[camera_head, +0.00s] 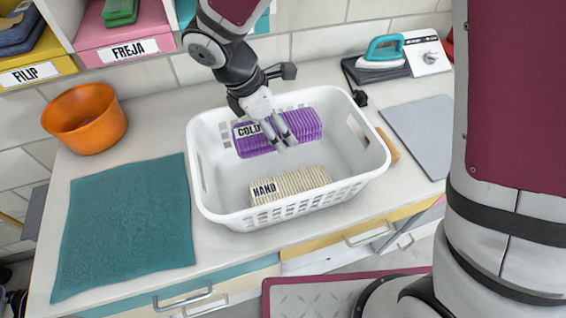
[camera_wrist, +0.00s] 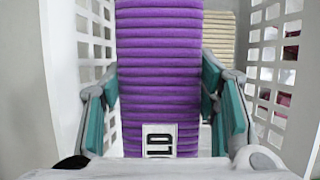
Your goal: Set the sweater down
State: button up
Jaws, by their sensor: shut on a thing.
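The purple ribbed folded sweater (camera_head: 308,124) is inside the white basket (camera_head: 228,219), near its back wall, with a white label partly reading "COLD". My gripper (camera_head: 279,143) reaches into the basket from above and is shut on this sweater. In the wrist view the purple sweater (camera_wrist: 160,70) fills the space between the teal finger pads. Whether its underside touches the basket floor is hidden. A cream ribbed folded garment (camera_head: 308,180) labelled "HAND" lies at the front of the basket, apart from the purple one.
A teal mat (camera_head: 125,225) lies flat and bare left of the basket. An orange bowl (camera_head: 85,118) stands behind it. A grey board (camera_head: 420,130) lies to the right, with a teal iron (camera_head: 382,52) behind. Labelled bins (camera_head: 120,40) line the back left.

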aim_at(284, 162)
jog(key=shift+w+f, duration=0.35)
jog(key=shift+w, duration=0.1)
jog(key=shift+w+f, duration=0.1)
jog(key=shift+f, duration=0.2)
notch_tip(284, 162, down, 10)
jog(key=shift+r, duration=0.25)
jog(key=shift+f, duration=0.1)
jog(key=o, duration=1)
jog(key=shift+o, duration=0.4)
